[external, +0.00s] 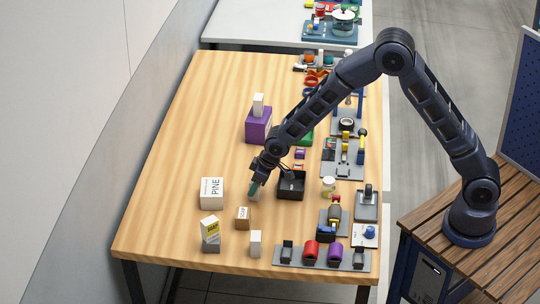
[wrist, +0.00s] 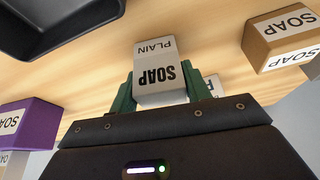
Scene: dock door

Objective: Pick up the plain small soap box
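The small plain soap box, off-white with black "SOAP" and "PLAIN" lettering (wrist: 158,68), sits between the green fingers of my gripper (wrist: 160,88) in the wrist view. A finger lies against each side, and the box sticks out past the fingertips. In the external view my gripper (external: 254,188) is low over the wooden table, left of the black tray. There the held box is hidden behind the gripper, and I cannot tell whether it touches the table.
A white "PINE" box (external: 211,193) stands left of my gripper. A brown soap box (external: 242,218), a small white box (external: 255,243) and a yellow-labelled box (external: 210,230) are nearer the front. The black tray (external: 291,196) is at right; a purple box (external: 257,130) stands farther back.

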